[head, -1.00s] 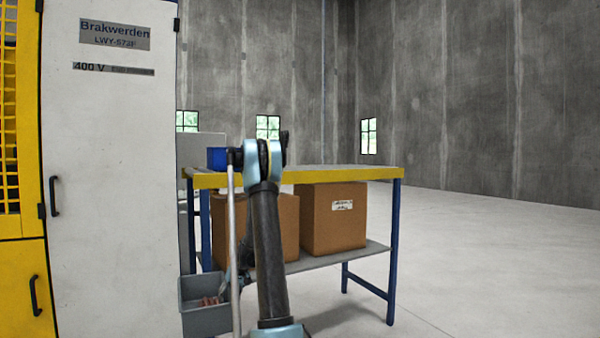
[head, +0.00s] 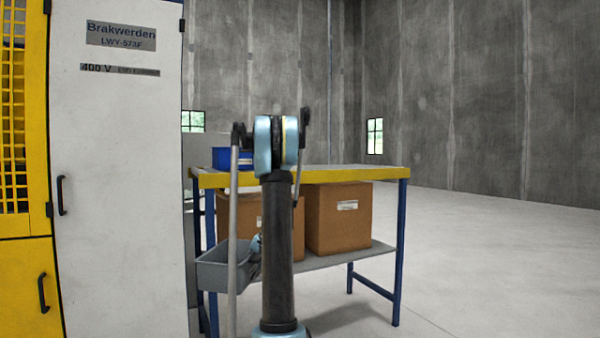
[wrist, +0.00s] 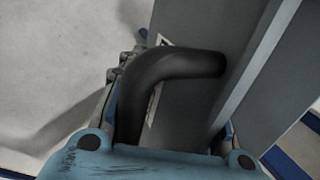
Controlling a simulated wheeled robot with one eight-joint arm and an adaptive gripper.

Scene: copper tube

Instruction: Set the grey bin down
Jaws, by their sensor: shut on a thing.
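The grey bin (head: 220,276) hangs at the left front of the workbench in the head view, near the height of the bench's lower shelf. My gripper (head: 256,258) is shut on the bin at its right side, partly hidden behind my arm. In the wrist view the bin's grey wall and rim (wrist: 260,60) fill the right half, close to my gripper (wrist: 170,130). A dark curved tube crosses in front and hides part of the grip. The bin's contents cannot be made out now.
The workbench (head: 330,174) has a yellow front edge and holds a blue bin (head: 230,157) at its left end. Cardboard boxes (head: 338,218) fill much of its lower shelf (head: 345,258). A white cabinet (head: 118,200) stands at left. The floor at right is clear.

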